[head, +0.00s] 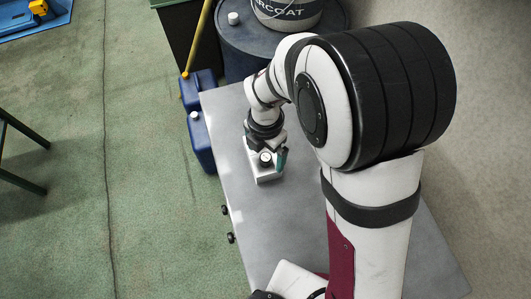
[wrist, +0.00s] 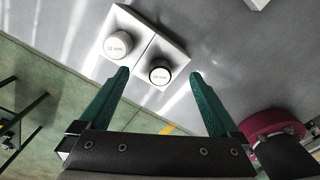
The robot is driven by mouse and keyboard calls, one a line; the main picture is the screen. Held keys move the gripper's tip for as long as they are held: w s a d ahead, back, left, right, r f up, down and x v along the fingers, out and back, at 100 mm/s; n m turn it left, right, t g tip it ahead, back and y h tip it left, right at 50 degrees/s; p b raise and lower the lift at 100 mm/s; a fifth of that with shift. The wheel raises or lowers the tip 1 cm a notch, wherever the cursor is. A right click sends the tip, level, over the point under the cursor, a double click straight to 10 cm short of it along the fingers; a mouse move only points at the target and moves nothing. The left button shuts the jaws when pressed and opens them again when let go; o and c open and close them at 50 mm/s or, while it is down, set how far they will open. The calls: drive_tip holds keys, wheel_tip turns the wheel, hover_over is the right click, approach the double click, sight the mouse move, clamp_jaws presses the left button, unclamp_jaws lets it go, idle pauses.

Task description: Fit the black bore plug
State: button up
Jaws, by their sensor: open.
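In the wrist view a white two-part block (wrist: 146,52) lies on the grey table and bears two round plugs with printed white tops. The nearer plug (wrist: 160,74) has a black rim, and its print is too small to read surely. The other plug (wrist: 118,44) is white all round. My gripper (wrist: 159,77) is open, with green fingers, and the black-rimmed plug appears between its tips. I cannot tell whether they touch it. In the head view my gripper (head: 268,158) is at the white block (head: 268,179); the black-rimmed plug (head: 266,158) shows there. No bore is clearly visible.
The grey table (head: 230,120) has bare room around the block. Blue canisters (head: 201,143) stand beside its left edge, and a dark drum (head: 240,50) stands behind.

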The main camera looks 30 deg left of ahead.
drive_tip(key=shift+r, duration=2.15)
wheel_tip(320, 180, up, 16)
drive_tip(key=s+d+m, duration=0.3)
drive_tip(key=d+m, duration=0.9)
drive_tip(key=m, duration=0.3)
drive_tip(key=s+d+f+m+y, duration=0.1)
drive_tip(key=s+d+m, duration=0.3)
drive_tip(key=m, duration=0.7)
drive_tip(key=s+d+f+m, duration=0.4)
drive_tip(key=s+d+m, duration=0.1)
drive_tip(key=m, duration=0.7)
drive_tip(key=shift+s+d+f+m+y, duration=0.3)
drive_tip(key=shift+s+f+y, duration=0.05)
drive_tip(key=shift+s+y, duration=0.05)
